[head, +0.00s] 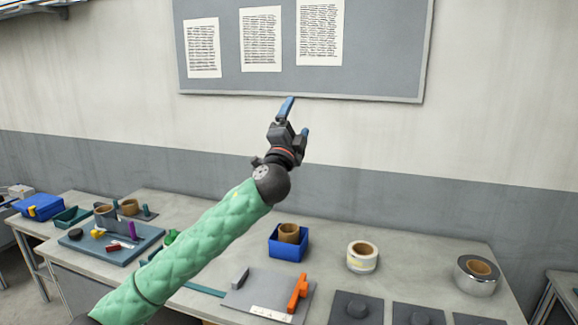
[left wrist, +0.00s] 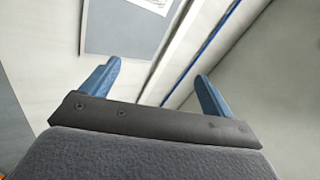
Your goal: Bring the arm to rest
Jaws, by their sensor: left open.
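My left arm, in a green padded sleeve (head: 190,240), reaches up from the lower left in the head view. Its gripper (head: 296,116) is raised above the table, in front of the wall and just below the notice board. The two blue fingers are apart, with nothing between them. The left wrist view also shows the open fingers (left wrist: 155,85) at either side, with wall and board beyond. My right gripper is in neither view.
The table (head: 330,250) below holds a blue bin (head: 288,246) with a brown roll (head: 289,233), a cream roll (head: 362,257), a silver roll (head: 477,275), an orange piece (head: 298,292) and dark pads at front right. A blue-grey tray (head: 90,250) with small parts lies left. The notice board (head: 365,50) hangs behind.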

